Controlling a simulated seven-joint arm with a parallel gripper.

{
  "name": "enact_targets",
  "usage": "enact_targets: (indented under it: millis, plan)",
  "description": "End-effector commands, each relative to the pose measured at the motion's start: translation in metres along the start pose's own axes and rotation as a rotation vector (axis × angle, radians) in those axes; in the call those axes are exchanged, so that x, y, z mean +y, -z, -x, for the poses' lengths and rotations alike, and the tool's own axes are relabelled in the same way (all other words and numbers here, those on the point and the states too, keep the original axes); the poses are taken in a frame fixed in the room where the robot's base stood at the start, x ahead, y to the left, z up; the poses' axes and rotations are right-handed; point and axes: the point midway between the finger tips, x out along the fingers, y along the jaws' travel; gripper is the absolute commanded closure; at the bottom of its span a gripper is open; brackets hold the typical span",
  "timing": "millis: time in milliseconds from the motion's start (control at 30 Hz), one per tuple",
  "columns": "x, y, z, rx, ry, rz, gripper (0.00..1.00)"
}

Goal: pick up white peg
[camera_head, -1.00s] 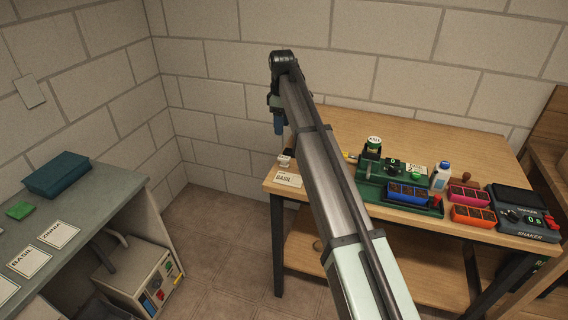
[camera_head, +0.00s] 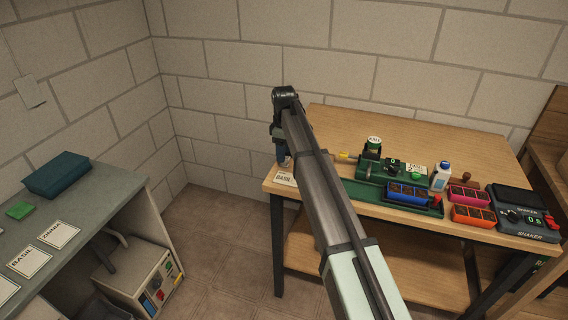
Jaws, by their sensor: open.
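My gripper (camera_head: 283,161) points down at the left end of the wooden table, just behind a white card reading BASIL (camera_head: 284,178). It is open. The small white object seen there earlier, which may be the white peg, is now mostly hidden behind the gripper. I cannot tell whether the fingers are around it or above it, or whether they touch it.
The wooden table (camera_head: 420,138) is clear at the back. A green tray (camera_head: 372,192) holds a blue seedling block (camera_head: 407,193). A white bottle (camera_head: 440,177), pink block (camera_head: 469,195), orange block (camera_head: 473,215) and shaker (camera_head: 523,217) stand right. A grey bench (camera_head: 95,200) is at left.

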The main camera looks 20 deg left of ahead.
Motion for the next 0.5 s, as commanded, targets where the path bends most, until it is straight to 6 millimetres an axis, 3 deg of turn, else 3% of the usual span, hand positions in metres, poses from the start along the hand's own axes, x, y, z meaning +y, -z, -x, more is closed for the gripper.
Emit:
enact_targets:
  millis: [200,433,500]
  plan:
    - [-0.001,-0.001,-0.025,0.0,0.0,0.001,0.45]
    - [0.0,-0.001,-0.026,0.0,-0.001,0.001,0.45]
    - [0.0,-0.001,-0.026,0.0,-0.001,0.001,0.5]
